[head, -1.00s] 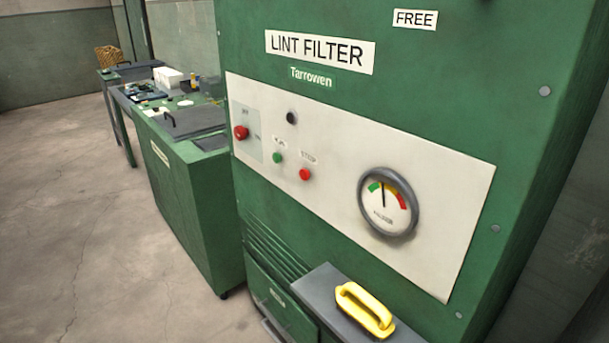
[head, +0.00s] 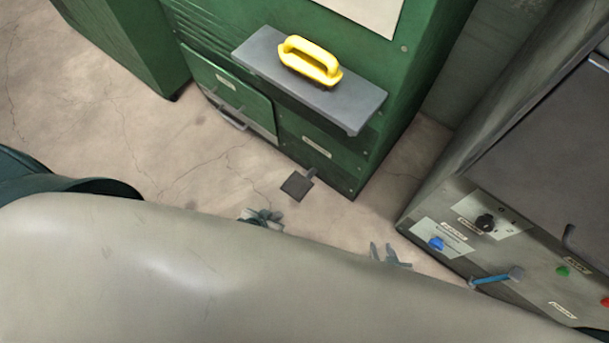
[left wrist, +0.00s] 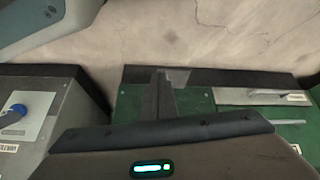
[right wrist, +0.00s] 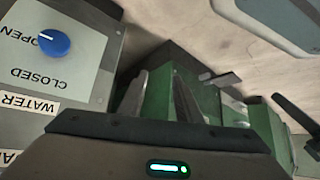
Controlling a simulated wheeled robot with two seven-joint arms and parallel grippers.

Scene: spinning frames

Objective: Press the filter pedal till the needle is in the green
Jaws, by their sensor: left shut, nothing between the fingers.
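The filter pedal (head: 297,186), a small dark plate on a short arm, sticks out low from the green lint filter cabinet (head: 345,165), just above the floor. My left gripper (head: 262,217) is shut and empty; in the head view it shows to the lower left of the pedal. In the left wrist view its closed fingers (left wrist: 163,80) overlap a grey plate that looks like the pedal (left wrist: 178,75); I cannot tell whether they touch. My right gripper (head: 384,251) is open and empty, right of the pedal. The gauge and its needle are out of view.
A grey machine with knobs (head: 440,225) stands at the right, close to my right gripper. Bare floor (head: 200,165) lies left of the pedal.

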